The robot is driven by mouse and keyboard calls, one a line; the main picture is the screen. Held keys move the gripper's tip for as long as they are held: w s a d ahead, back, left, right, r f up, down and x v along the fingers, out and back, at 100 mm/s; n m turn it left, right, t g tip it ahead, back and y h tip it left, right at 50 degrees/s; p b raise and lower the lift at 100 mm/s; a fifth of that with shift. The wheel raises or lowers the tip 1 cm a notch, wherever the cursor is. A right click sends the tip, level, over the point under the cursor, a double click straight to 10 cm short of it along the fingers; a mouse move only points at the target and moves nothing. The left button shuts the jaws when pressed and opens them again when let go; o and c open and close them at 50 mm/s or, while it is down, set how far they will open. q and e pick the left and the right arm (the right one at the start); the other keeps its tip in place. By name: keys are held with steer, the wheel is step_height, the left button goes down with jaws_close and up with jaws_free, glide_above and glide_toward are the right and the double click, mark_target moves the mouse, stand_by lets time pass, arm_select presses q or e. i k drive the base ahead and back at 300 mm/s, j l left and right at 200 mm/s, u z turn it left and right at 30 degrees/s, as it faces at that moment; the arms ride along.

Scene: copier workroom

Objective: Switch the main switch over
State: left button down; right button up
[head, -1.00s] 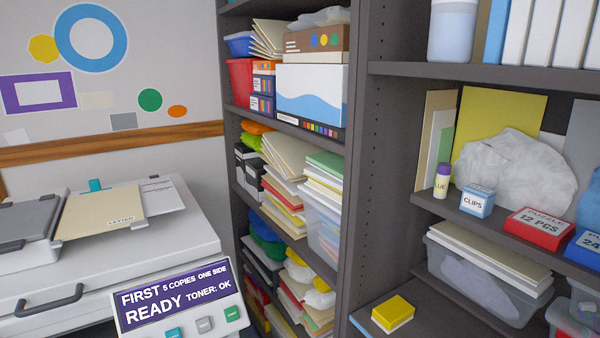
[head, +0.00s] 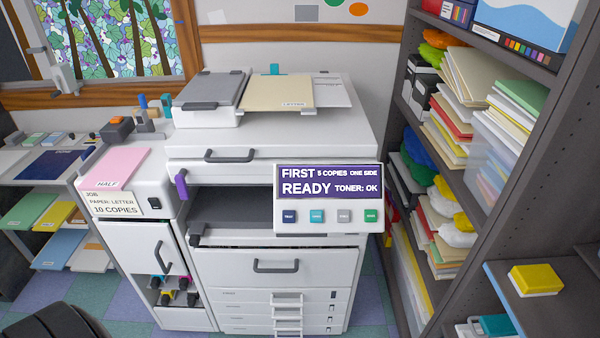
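The white copier (head: 270,145) stands in the middle of the head view. Its display panel (head: 328,185) reads "FIRST 5 COPIES ONE SIDE, READY, TONER: OK", with several coloured buttons below. A small black rocker (head: 155,203) sits on the front of the white side unit (head: 190,150) at the copier's left, beside the job card. It may be the main switch; no label is readable, and its position cannot be told. Neither of my grippers shows.
A job card (head: 114,203) reads "PAPER: LETTER, 10 COPIES". A purple lever (head: 181,184) is beside it. Pink paper (head: 116,168) lies on the side unit. A dark shelf (head: 540,120) stands at right. A black rounded thing (head: 60,322) is at bottom left. Tiled floor shows between.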

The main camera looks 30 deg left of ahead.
mark_target(155, 204)
steer(key=k+j, duration=0.15)
steer(key=j, duration=0.45)
steer(key=k+j, duration=0.15)
steer(key=j, duration=0.5)
steer(key=k+j, duration=0.1)
steer(key=j, duration=0.5)
steer(key=k+j, duration=0.15)
steer(key=j, duration=0.45)
steer(key=k+j, duration=0.15)
steer(key=j, duration=0.5)
steer(key=k+j, duration=0.15)
steer(key=j, duration=0.45)
steer(key=k+j, duration=0.15)
steer(key=j, duration=0.45)
steer(key=k+j, duration=0.1)
steer(key=j, duration=0.55)
steer(key=k+l+u, duration=0.05)
